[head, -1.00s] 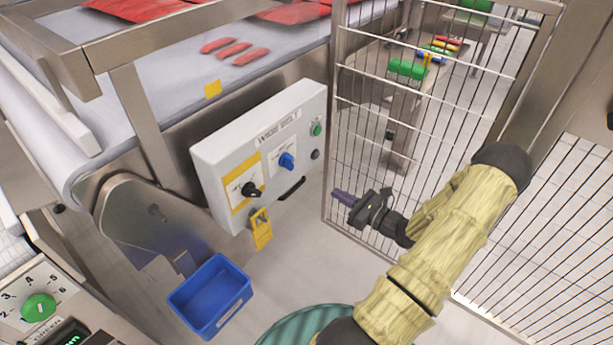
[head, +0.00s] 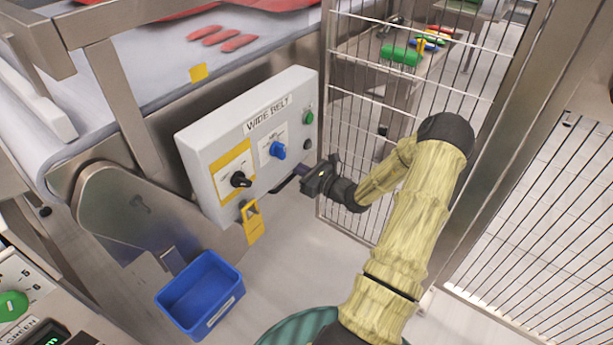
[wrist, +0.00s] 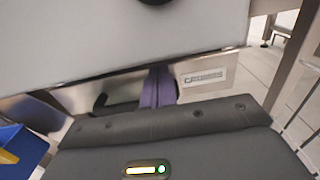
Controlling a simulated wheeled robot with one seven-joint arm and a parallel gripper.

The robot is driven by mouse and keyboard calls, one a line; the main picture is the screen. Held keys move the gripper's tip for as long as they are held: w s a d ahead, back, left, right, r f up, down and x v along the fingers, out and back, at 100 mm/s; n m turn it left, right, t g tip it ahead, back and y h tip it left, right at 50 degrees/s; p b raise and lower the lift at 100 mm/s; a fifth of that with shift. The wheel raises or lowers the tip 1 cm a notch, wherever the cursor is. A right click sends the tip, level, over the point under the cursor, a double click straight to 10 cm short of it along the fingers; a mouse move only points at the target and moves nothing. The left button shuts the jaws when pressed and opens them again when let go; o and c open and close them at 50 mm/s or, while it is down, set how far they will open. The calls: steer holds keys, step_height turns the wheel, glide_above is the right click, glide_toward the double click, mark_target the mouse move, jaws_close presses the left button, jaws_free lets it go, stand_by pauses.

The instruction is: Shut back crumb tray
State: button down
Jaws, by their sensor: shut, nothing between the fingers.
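The crumb tray's metal front (wrist: 130,87) shows in the wrist view below the control box, with a white label (wrist: 203,76) that seems to read "crumbs" and a black handle (wrist: 100,104). In the head view only the dark handle (head: 281,185) shows under the box's lower edge; the rest is hidden. I cannot tell how far out the tray stands. My gripper (head: 301,171) is shut and empty, close to the handle's right end. In the wrist view its purple fingers (wrist: 157,88) are between handle and label; contact with the front is unclear.
The control box (head: 250,150) with knobs overhangs the tray. A yellow tag (head: 252,222) hangs below it. A blue bin (head: 200,294) stands on the floor at lower left. A wire mesh fence (head: 400,120) stands close to the right of my gripper.

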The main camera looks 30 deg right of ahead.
steer(key=shift+w+a, duration=0.1)
steer(key=shift+w, duration=0.15)
steer(key=shift+p+x, duration=0.65)
steer(key=shift+x, duration=1.4)
steer(key=shift+r, duration=0.25)
steer(key=p+v, duration=0.4)
steer(key=v, duration=1)
steer(key=shift+s+f+p, duration=0.2)
steer(key=shift+s+p, duration=0.1)
steer(key=shift+p, duration=0.05)
